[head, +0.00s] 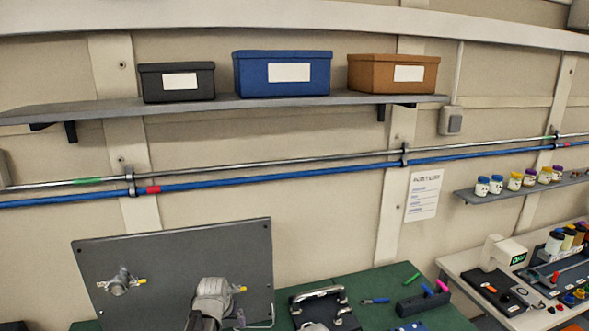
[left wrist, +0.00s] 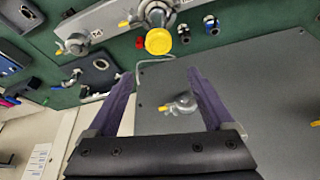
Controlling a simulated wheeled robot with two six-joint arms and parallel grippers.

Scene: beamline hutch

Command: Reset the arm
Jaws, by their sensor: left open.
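My left gripper (left wrist: 162,75) shows in the left wrist view with its two purple fingers spread apart and nothing between them. A grey panel (left wrist: 245,85) lies beyond the fingers, with a small metal fitting with a yellow tip (left wrist: 182,104) on it. In the head view the same upright panel (head: 190,245) stands at the lower left and carries a fitting (head: 120,283). I cannot make out the left fingers in the head view. My right gripper is in neither view.
The green bench (head: 375,280) holds a black tray with a handle (head: 318,295) and a dark block with coloured pens (head: 423,303). A yellow knob (left wrist: 158,41) is near the fingers. A shelf (head: 300,101) bears three boxes. A white side table (head: 462,265) stands right.

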